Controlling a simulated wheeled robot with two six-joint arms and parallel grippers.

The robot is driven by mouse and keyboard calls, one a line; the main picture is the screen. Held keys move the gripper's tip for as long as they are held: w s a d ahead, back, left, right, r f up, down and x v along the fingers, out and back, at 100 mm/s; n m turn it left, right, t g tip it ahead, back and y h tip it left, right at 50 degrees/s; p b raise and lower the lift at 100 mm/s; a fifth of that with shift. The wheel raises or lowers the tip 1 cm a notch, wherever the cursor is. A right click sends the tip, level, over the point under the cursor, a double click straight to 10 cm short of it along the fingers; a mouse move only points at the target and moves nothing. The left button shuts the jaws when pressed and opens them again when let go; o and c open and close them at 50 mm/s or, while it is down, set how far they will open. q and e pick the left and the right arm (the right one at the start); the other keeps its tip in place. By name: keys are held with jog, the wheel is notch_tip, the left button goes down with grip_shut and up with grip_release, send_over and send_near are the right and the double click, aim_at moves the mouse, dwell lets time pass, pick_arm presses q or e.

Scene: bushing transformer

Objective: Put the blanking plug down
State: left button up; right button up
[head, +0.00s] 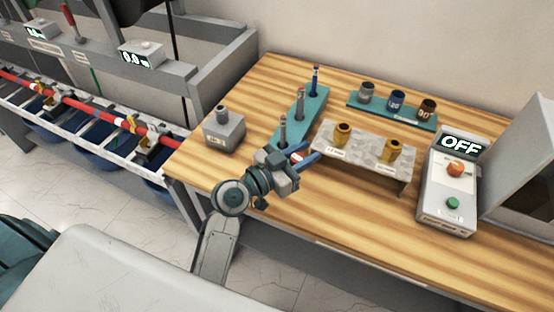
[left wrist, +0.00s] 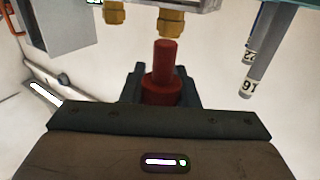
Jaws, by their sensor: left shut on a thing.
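The blanking plug (left wrist: 163,75) looks like a dark red stepped cylinder in the left wrist view, a narrow stem on a wider base. My left gripper (head: 304,157) is shut on its wider base; in the left wrist view the dark fingers (left wrist: 160,95) stand at both sides of it. In the head view the gripper is above the table's front part, just left of the grey stand (head: 364,152). A small red and white patch shows between its fingers. The gap between plug and table cannot be told. My right gripper is not in view.
Two brass fittings (head: 342,134) (head: 391,150) sit on the grey stand. A teal rack (head: 315,103) with upright pins is behind the gripper. A grey block (head: 223,130) stands left, a teal tray (head: 391,112) with cups behind, a control box (head: 450,185) reading OFF right.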

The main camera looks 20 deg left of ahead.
pick_arm(q)
jog(key=w+d+r+m+g+h, duration=0.2)
jog(key=d+m+g+h, duration=0.3)
jog(key=g, duration=0.8)
jog(key=w+m+h, duration=0.1)
jog(key=m+h, duration=0.2)
jog(key=m, duration=0.2)
jog(key=shift+d+r+g, duration=0.15)
jog(key=shift+r+g, duration=0.2)
jog(key=shift+g, duration=0.05)
